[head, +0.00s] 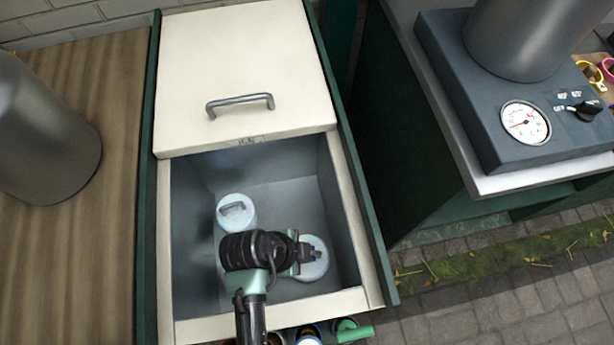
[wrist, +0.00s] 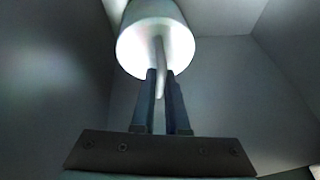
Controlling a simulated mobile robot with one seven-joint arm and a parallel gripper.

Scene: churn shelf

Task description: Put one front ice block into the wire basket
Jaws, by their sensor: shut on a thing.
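A pale, round ice block (head: 316,269) is at the front right inside the open ice chest (head: 350,240). My gripper (head: 304,254) is over it, shut on its handle. The wrist view shows my gripper's two fingers (wrist: 162,85) closed around the thin handle, with the ice block (wrist: 150,45) beyond them. I cannot tell whether the block is lifted or rests on the chest floor. A second pale ice block (head: 236,212) with a grey handle stands at the left, farther back, with my arm just in front of it. No wire basket is in view.
A cream lid (head: 240,60) with a metal handle covers the back of the chest. The chest walls stand close around my gripper. A wooden counter (head: 90,220) is at left, and a dark unit with a gauge (head: 525,124) at right. Several small containers (head: 310,336) sit at the chest's front.

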